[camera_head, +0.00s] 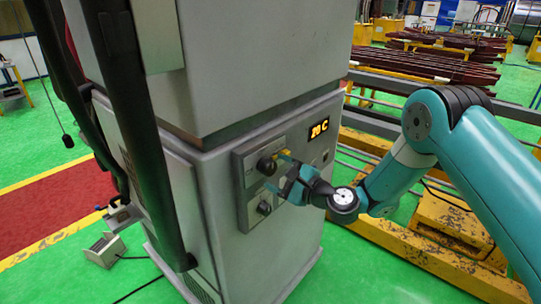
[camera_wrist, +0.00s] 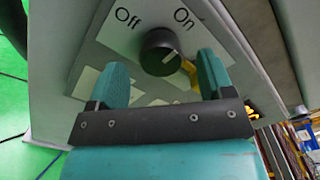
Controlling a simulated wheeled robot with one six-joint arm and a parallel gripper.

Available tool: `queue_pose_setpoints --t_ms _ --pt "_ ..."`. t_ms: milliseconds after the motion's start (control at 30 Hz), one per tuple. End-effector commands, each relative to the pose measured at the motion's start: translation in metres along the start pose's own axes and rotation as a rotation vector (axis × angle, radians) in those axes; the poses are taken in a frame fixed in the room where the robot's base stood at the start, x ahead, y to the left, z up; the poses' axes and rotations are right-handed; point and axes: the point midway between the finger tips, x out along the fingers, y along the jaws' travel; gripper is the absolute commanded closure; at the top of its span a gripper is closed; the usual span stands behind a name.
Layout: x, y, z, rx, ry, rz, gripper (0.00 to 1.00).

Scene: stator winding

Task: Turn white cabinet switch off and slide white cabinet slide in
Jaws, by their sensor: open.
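The white cabinet (camera_head: 240,70) stands in the middle of the head view. A panel on its front face carries a black round switch knob (camera_head: 265,165), which also shows in the wrist view (camera_wrist: 158,50). There the word "Off" is printed to its upper left and "On" to its upper right. A pale line on the knob points up and right, and a yellow piece sits at its lower right. My gripper (camera_head: 284,178) is at the panel, its two teal fingers open on either side of the knob in the wrist view (camera_wrist: 160,72). I cannot tell which part is the slide.
A second black knob (camera_head: 264,207) sits below the first. A yellow rack base (camera_head: 440,250) stands close on the right. A small metal box (camera_head: 105,250) with a cable lies on the green floor at left.

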Motion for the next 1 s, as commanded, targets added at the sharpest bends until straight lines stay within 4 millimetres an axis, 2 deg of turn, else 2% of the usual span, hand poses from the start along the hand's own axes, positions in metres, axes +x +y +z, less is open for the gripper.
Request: queue_pose_setpoints --t_ms 33,200,567,600,800,1000 --pt "0.009 -0.002 0.003 -0.002 -0.002 -0.001 0.26" --pt "0.027 -0.001 0.001 0.0 0.0 0.0 0.26" --pt "0.033 0.001 -0.001 0.002 0.001 -0.001 0.26" --pt "0.033 0.001 -0.001 0.002 0.001 -0.001 0.28" --pt "0.033 0.001 -0.001 0.001 0.001 0.0 0.74" --pt "0.032 0.001 -0.002 -0.004 0.002 0.0 0.75"
